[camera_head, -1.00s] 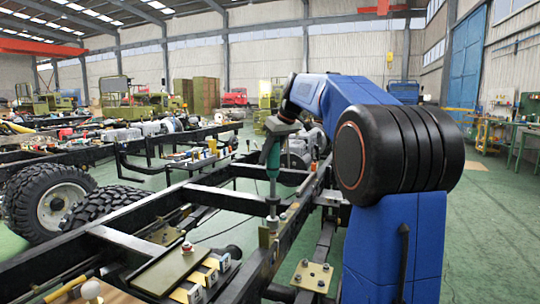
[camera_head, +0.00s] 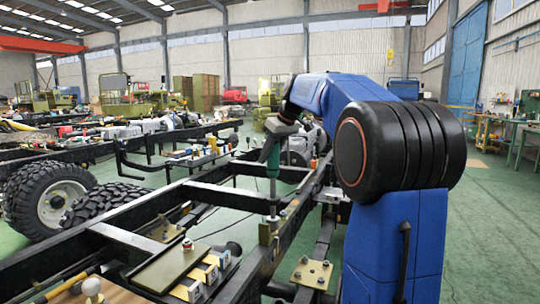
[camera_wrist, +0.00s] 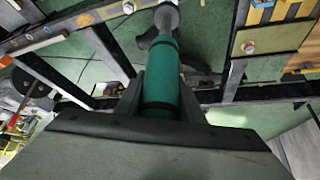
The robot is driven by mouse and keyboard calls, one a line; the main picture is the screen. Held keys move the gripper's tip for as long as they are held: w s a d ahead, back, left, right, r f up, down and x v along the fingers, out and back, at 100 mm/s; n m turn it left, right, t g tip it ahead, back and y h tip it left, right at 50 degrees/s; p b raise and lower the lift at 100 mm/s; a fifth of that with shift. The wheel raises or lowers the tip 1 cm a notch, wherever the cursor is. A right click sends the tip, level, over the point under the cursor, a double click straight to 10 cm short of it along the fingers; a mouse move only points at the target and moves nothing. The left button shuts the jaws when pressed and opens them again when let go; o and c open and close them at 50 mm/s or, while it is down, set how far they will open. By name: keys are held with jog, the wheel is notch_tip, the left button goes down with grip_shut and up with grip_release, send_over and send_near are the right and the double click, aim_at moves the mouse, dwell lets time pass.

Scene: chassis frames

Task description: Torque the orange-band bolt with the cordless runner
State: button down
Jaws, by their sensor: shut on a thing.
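My gripper (camera_head: 273,138) is shut on the green cordless runner (camera_head: 272,168), which hangs nearly upright with its socket end down over the near chassis rail. In the wrist view the runner's green body (camera_wrist: 160,85) sits between the two dark fingers, and its grey socket end (camera_wrist: 166,18) points away at the top. I cannot make out with certainty which bolt has the orange band.
The black chassis frame (camera_head: 126,238) fills the front left. A tan plate with bolts (camera_head: 312,272) is right of the rail. A green plate (camera_head: 165,268) lies at the front. Large tyres (camera_head: 48,195) stand at left. Green floor at right is open.

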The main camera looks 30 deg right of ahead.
jog(key=shift+f, duration=1.1)
dwell(2.6)
jog(key=shift+r, duration=0.25)
dwell(1.7)
jog(key=shift+r, duration=1.55)
jog(key=shift+r, duration=2.4)
